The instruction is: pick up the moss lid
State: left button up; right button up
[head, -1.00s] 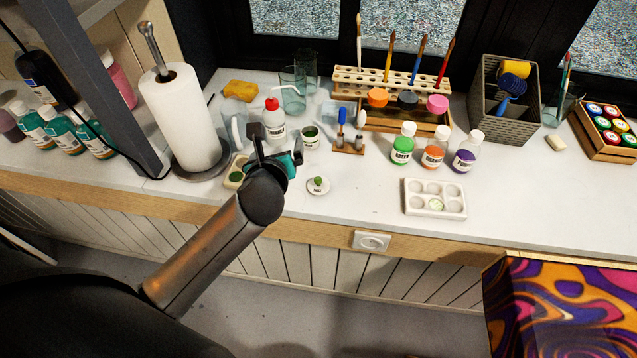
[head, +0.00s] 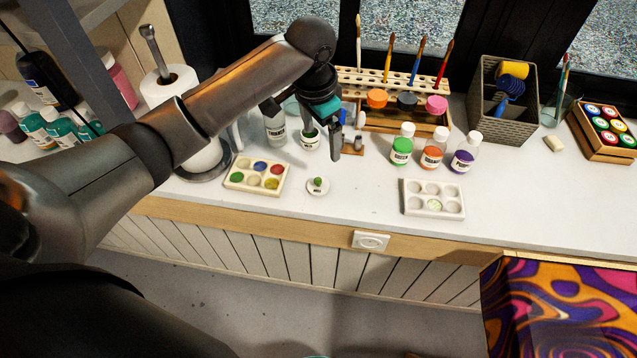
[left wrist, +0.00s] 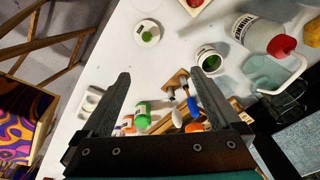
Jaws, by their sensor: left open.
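The moss lid (head: 318,186), a small white disc with a green knob, lies on the white counter near its front edge. In the left wrist view the lid (left wrist: 147,33) is near the top, beyond the fingertips. An open white jar with dark green inside (head: 310,141) stands behind the lid; the jar also shows in the left wrist view (left wrist: 209,58). My left gripper (head: 323,141) is open and empty, above the counter beside the jar, up and behind the lid and apart from it. My right gripper is not in view.
A paint palette (head: 232,183) lies left of the lid and a white palette (head: 434,212) lies to its right. Green, orange and purple bottles (head: 432,154) stand farther right. A brush rack (head: 350,76) is behind. Bare counter lies between lid and white palette.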

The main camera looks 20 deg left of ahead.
pick_arm(q)
notch_tip(320, 180, up, 3)
jog(key=s+n+g, duration=0.2)
jog(key=n, duration=0.1)
jog(key=b, duration=0.2)
send_near(317, 180)
jog(key=shift+n, duration=0.3)
notch_tip(317, 180, down, 5)
jog(key=shift+a+f, duration=0.1)
jog(key=f, duration=0.2)
jog(key=f+b, duration=0.1)
jog(key=f, duration=0.2)
jog(key=shift+d, duration=0.25)
jog(key=c, duration=1.4)
